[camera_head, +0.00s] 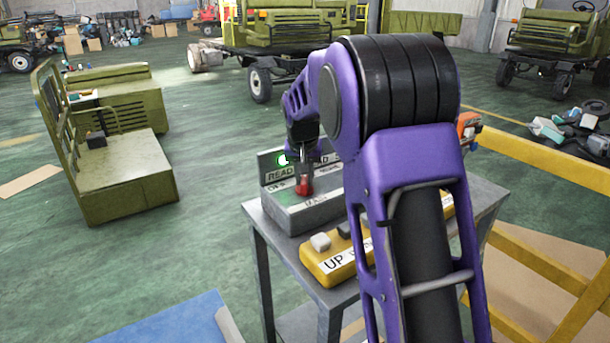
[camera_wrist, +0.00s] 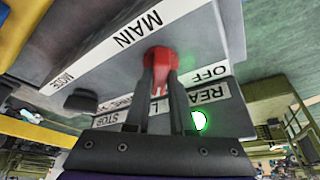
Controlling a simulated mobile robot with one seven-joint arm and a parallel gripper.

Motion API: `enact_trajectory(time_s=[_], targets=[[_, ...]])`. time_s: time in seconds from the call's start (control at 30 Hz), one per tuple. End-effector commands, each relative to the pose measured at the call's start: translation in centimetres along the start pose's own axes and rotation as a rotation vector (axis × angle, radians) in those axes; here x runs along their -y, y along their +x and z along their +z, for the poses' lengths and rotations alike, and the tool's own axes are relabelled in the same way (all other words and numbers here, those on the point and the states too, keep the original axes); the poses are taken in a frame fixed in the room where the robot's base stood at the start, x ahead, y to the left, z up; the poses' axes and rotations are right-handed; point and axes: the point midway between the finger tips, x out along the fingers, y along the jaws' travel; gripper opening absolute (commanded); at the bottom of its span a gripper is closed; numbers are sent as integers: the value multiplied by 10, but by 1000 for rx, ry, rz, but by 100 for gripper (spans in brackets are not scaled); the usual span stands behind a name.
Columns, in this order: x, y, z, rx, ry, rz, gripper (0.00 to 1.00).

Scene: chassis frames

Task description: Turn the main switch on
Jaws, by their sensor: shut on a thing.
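The main switch is a red knob (camera_head: 304,186) on a grey control box (camera_head: 312,213), above a white label reading MAIN. In the wrist view the red knob (camera_wrist: 161,60) sits between the two fingertips. My gripper (camera_head: 303,174) points down at the box and is shut on the red knob; it also shows in the wrist view (camera_wrist: 161,72). A round green light (camera_head: 283,160) glows on the upright panel behind the knob, by a label beginning READ. It is also lit in the wrist view (camera_wrist: 199,120). The OFF label (camera_wrist: 209,74) is beside the knob; my fingers hide other lettering.
The box stands on a grey metal table (camera_head: 284,252). A yellow button box (camera_head: 328,268) marked UP is in front of it. A yellow rail (camera_head: 540,170) runs along the right. My arm hides part of the table. Green floor is open to the left.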

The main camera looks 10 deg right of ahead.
Motion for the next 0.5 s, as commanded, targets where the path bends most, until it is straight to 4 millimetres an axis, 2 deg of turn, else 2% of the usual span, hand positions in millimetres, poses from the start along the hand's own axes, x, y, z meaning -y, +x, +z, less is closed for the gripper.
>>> enact_trajectory(time_s=[0.5], targets=[[1, 0, 0, 0, 146, 59, 0]])
